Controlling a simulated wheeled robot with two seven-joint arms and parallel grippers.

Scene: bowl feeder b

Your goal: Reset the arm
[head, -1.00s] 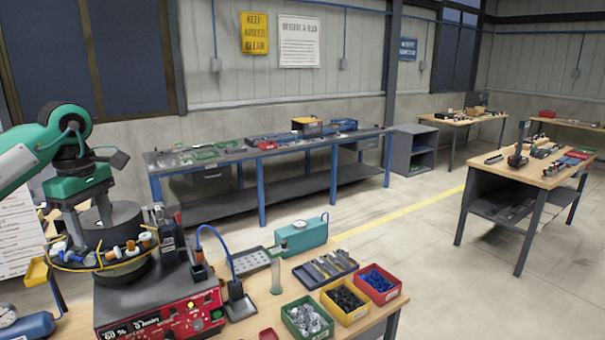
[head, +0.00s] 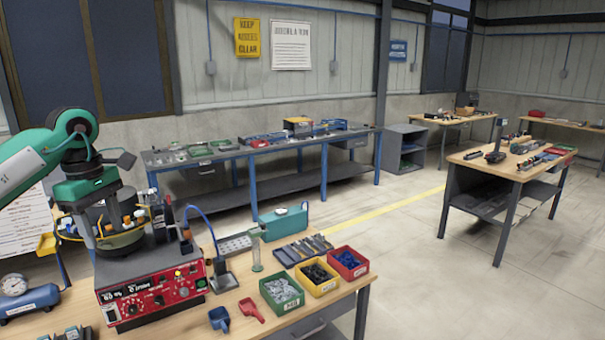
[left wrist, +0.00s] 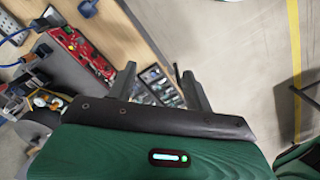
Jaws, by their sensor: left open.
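My left arm comes in from the left in the head view, and its gripper (head: 100,220) hangs pointing down in front of the bowl feeder (head: 122,242). The fingers are apart and nothing shows between them. The feeder bowl sits on a red control box (head: 155,290), which also shows in the left wrist view (left wrist: 80,52). The gripper covers part of the bowl. My right gripper is in neither view.
Green (head: 282,290), yellow (head: 317,278) and red (head: 348,263) bins stand on the near bench. A blue scoop (head: 219,318), a red scoop (head: 251,309) and a teal box (head: 284,223) are also there. A blue-legged bench (head: 262,152) stands behind.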

